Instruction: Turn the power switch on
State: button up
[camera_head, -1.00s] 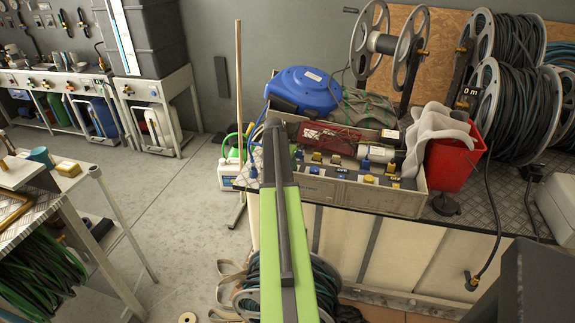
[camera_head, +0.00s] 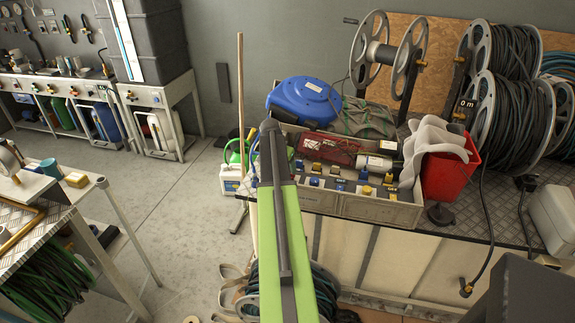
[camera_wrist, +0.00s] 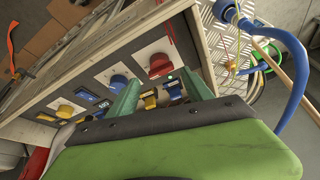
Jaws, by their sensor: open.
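A grey control box (camera_head: 375,210) sits on the bench, with several coloured knobs and connectors on its panel. In the wrist view the panel (camera_wrist: 108,80) shows a red knob (camera_wrist: 160,65), a yellow knob (camera_wrist: 65,111) and blue pieces (camera_wrist: 87,97). A small yellow-and-black part (camera_wrist: 149,98) shows between my fingers, with a small green light near it. I cannot tell which part is the power switch. My gripper (camera_wrist: 160,88) is open, its two green fingers spread close over the panel. Contact cannot be told. In the head view my arm hides the fingers.
A blue reel (camera_head: 303,101) stands behind the box and a red bucket (camera_head: 450,170) to its right. Cable reels (camera_head: 508,115) fill the bench's right. A wooden pole (camera_head: 241,90) and a white jug (camera_head: 231,180) stand left. The floor (camera_head: 165,215) between the tables is mostly clear.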

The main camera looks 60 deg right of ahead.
jog(key=p+v, duration=0.7)
jog(key=v, duration=0.3)
jog(key=shift+p, duration=0.35)
jog(key=shift+a+r, duration=0.1)
